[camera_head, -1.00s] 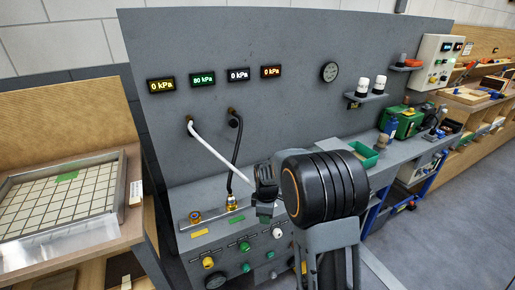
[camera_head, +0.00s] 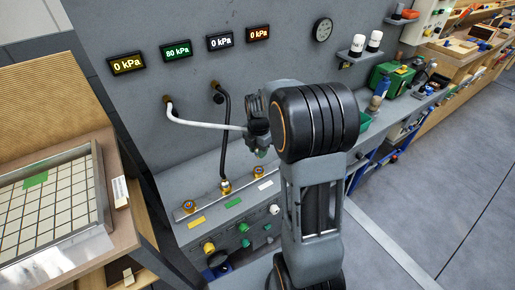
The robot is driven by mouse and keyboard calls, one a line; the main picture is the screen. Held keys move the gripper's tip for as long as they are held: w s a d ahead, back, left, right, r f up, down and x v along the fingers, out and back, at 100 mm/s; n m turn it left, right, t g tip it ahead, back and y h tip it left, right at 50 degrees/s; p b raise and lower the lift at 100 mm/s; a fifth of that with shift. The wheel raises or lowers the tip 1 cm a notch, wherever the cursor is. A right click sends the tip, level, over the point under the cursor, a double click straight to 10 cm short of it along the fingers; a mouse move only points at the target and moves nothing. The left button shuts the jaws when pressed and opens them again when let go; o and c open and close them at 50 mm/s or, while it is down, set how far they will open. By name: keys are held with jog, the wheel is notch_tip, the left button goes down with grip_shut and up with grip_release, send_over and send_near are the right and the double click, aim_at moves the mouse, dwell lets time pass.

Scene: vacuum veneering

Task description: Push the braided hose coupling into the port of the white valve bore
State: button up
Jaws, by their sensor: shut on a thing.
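The pale hose (camera_head: 205,124) runs from an upper wall fitting to my gripper (camera_head: 260,145). It is nearly level along most of its length. My gripper is shut on the hose's end, held in the air in front of the grey back wall. The coupling itself is hidden by the gripper and too small to make out. The brass port (camera_head: 258,172) beside the white label (camera_head: 265,185) is below the gripper, apart from it, and looks empty. The white knob (camera_head: 275,209) is on the front face below that label.
A black hose (camera_head: 225,135) hangs just left of my gripper and ends in the middle brass port (camera_head: 225,187) by a green label. Another brass port (camera_head: 188,206) is at left, by a yellow label. A gridded tray (camera_head: 103,190) stands at far left.

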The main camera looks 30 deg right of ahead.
jog(key=shift+f+b, duration=1.9)
jog(key=shift+f, duration=1.05)
jog(key=shift+f+b, duration=0.75)
jog(key=shift+f, duration=0.7)
jog(key=o, duration=1.1)
jog(key=shift+r, duration=0.15)
notch_tip(320, 180, up, 14)
jog(key=shift+f+p, duration=0.15)
jog(key=shift+p, duration=0.7)
